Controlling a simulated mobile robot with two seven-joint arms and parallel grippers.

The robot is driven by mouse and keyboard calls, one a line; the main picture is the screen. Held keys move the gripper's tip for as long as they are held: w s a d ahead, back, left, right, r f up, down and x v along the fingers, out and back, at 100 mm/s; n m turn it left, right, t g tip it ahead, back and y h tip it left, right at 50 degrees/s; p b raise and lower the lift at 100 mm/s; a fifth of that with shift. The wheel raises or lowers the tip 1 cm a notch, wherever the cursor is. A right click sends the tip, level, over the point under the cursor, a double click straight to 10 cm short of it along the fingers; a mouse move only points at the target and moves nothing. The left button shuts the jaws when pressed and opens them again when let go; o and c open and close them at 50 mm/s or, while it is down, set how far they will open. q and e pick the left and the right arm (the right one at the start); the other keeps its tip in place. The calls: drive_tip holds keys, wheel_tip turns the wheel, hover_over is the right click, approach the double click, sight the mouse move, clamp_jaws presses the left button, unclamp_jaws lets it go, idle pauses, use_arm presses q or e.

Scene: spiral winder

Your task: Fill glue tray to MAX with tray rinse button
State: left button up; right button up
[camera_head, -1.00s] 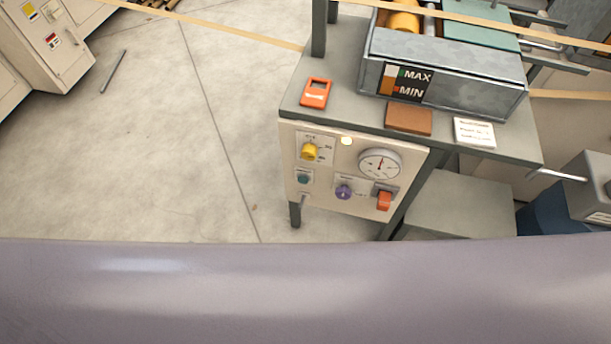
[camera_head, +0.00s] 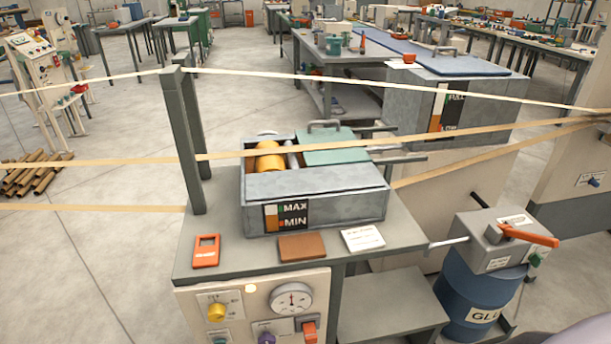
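The grey metal glue tray (camera_head: 340,207) sits on the bench, with a yellow roller (camera_head: 268,158) and a green lid (camera_head: 333,147) on top. Its front level plate (camera_head: 286,216) reads MAX above MIN, beside a narrow strip with some orange in it; the exact level is too small to read. The cream control panel (camera_head: 190,306) below holds a yellow knob (camera_head: 217,311), a round gauge (camera_head: 291,298), a purple knob (camera_head: 266,338), an orange-red switch (camera_head: 309,330) and a teal button (camera_head: 219,341) cut by the lower edge. I cannot read which is tray rinse. Neither gripper shows.
An orange handheld device (camera_head: 206,251), a brown block (camera_head: 302,247) and a white card (camera_head: 362,238) lie along the bench front. A blue glue drum (camera_head: 478,292) with an orange-handled pump (camera_head: 525,236) stands right. Paper strips (camera_head: 100,161) cross the view.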

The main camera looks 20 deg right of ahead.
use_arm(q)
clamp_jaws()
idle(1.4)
